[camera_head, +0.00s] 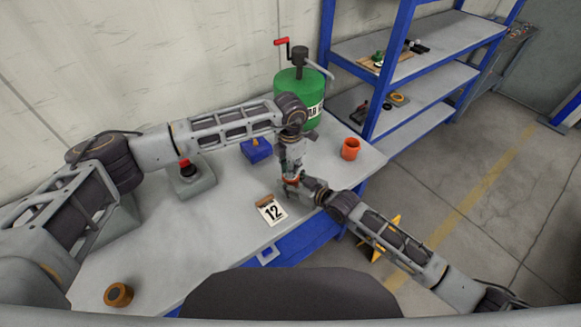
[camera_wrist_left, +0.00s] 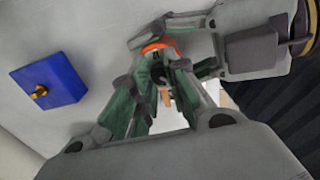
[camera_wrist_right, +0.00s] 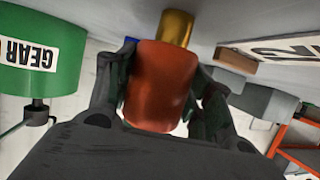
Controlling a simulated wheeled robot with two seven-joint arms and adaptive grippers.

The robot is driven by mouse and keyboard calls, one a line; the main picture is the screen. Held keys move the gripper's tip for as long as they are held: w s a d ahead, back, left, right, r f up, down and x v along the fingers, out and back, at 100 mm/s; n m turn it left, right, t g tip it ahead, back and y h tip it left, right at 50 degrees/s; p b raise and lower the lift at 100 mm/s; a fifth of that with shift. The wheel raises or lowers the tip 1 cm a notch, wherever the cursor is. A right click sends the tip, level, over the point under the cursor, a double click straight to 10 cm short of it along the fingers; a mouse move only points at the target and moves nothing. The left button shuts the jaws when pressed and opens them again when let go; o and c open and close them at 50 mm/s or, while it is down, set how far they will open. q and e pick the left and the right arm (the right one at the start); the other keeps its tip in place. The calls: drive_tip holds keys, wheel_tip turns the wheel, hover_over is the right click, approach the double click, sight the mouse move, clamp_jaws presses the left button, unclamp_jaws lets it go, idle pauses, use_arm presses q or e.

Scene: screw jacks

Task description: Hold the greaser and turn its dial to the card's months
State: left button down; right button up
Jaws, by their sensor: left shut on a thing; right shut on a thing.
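The greaser is a red-orange cylinder with a brass end, best seen in the right wrist view (camera_wrist_right: 160,88); it shows small in the head view (camera_head: 291,181). My right gripper (camera_wrist_right: 160,100) is shut around its body from the side. My left gripper (camera_wrist_left: 165,75) comes down from above and is shut on the greaser's upper end. An orange rim with a dark mark (camera_wrist_left: 158,48) shows between the left fingers; the dial reading is too small to tell. The brass end points toward the table. The card (camera_head: 271,210) stands on the table beside the grippers and reads 12.
A blue block (camera_head: 256,151) with a brass fitting and an orange cup (camera_head: 350,149) stand nearby. A green gear-oil drum (camera_head: 298,95) stands at the back. A red-topped grey box (camera_head: 194,181) and a brown round piece (camera_head: 118,294) are to the left. The front middle is clear.

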use_arm(q)
drive_tip(key=n, duration=0.3)
drive_tip(key=shift+n, duration=0.4)
use_arm(e)
drive_tip(key=shift+s, duration=0.1)
use_arm(q)
drive_tip(key=n, duration=0.3)
drive_tip(key=shift+n, duration=0.4)
drive_tip(key=n, duration=0.6)
drive_tip(key=shift+n, duration=0.4)
drive_tip(key=n, duration=1.2)
drive_tip(key=c, duration=1.3)
unclamp_jaws()
drive_tip(key=shift+c, duration=0.2)
